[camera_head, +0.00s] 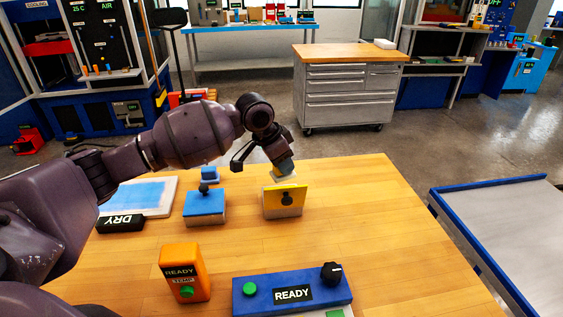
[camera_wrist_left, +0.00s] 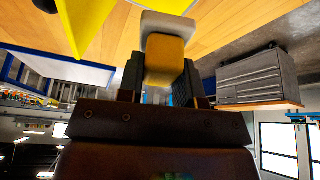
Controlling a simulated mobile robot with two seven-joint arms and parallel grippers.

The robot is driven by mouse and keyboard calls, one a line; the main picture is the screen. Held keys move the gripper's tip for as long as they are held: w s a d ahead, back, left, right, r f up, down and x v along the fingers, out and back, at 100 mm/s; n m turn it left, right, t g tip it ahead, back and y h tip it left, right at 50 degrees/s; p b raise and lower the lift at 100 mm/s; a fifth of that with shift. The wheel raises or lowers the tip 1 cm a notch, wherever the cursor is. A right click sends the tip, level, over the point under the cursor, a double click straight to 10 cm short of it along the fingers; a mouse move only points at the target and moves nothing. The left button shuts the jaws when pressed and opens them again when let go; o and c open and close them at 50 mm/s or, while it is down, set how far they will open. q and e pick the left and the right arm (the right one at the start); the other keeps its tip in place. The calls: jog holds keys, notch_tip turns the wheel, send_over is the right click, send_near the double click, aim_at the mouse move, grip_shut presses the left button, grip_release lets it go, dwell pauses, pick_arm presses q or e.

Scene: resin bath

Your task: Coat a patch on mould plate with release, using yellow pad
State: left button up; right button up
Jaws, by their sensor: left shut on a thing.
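My left gripper (camera_head: 284,165) is shut on the yellow pad (camera_wrist_left: 166,58), a yellow block with a pale base. In the head view the pad is just behind a pot with a yellow lid (camera_head: 298,196). The lid is tilted up with its black knob facing me, and hides part of what is behind it. Whether the pad touches the pot is unclear. A white plate with a blue area (camera_head: 150,192), probably the mould plate, lies at the left of the table, partly behind my arm. My right gripper is not in view.
A blue-lidded pot (camera_head: 205,207) and a blue pad (camera_head: 209,173) stand left of the yellow-lidded pot. A black DRY sign (camera_head: 120,224) stands by the plate. An orange READY box (camera_head: 184,272) and a blue READY panel (camera_head: 262,285) are in front. The table's right side is clear.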

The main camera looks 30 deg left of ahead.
aim_at(281, 180)
pick_arm(q)
jog(key=shift+s+a, duration=0.15)
jog(key=shift+a, duration=0.05)
jog(key=shift+d+f+b, duration=0.15)
jog(key=shift+f+b, duration=0.3)
jog(key=shift+f, duration=0.05)
jog(key=shift+f+b, duration=0.65)
jog(key=shift+f, duration=0.15)
notch_tip(281, 180, down, 3)
jog(key=shift+f+b, duration=0.1)
jog(key=shift+b, duration=1.15)
jog(key=shift+f, duration=0.1)
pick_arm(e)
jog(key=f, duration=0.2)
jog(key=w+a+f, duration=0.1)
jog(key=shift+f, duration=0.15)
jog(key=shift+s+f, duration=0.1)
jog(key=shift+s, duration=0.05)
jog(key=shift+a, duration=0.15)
